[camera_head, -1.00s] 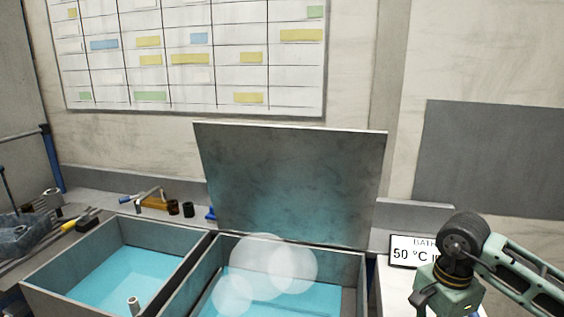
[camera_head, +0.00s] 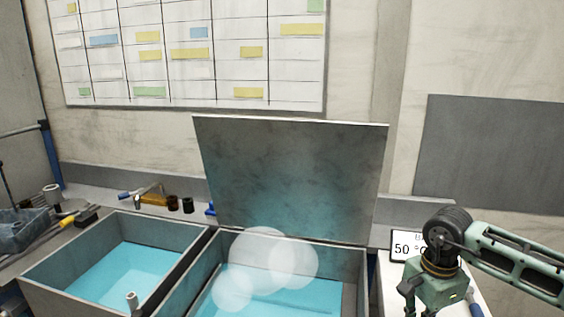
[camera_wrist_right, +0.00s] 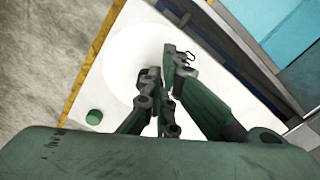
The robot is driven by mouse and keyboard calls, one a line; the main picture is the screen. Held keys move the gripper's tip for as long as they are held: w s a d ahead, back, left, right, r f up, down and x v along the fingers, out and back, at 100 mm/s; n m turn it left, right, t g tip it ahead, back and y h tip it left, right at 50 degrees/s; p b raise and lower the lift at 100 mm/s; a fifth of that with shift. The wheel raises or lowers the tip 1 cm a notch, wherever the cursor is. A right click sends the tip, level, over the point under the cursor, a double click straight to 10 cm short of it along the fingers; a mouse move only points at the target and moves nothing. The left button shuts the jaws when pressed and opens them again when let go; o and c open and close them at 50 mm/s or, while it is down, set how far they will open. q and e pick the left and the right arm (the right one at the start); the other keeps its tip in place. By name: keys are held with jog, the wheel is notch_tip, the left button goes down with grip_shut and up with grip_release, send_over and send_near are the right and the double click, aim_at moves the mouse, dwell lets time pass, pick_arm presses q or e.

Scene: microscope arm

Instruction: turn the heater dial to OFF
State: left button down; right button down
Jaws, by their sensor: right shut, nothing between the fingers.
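My right gripper (camera_wrist_right: 168,75) is shut and empty in the right wrist view, its fingers over a white panel (camera_wrist_right: 85,95). A large white disc (camera_wrist_right: 125,60) lies on that panel beneath the fingers. I cannot make out the heater dial or its markings; the fingers cover part of the disc. A small green round knob or button (camera_wrist_right: 94,117) sits beside the disc. In the head view my right wrist is at the lower right, in front of a display (camera_head: 402,246) that shows "50 °" and is partly hidden. My left gripper is not in view.
Two baths with blue liquid stand side by side: the left bath (camera_head: 45,284) and the right bath (camera_head: 222,246), with pale bubbles or steam over it. Its grey lid (camera_head: 290,185) stands raised. Small tools and dark bottles (camera_head: 187,205) sit behind at the left.

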notch_tip(320, 180, down, 4)
jog(key=shift+r+b, duration=0.2)
jog(key=shift+b, duration=0.85)
jog(key=shift+s, duration=0.1)
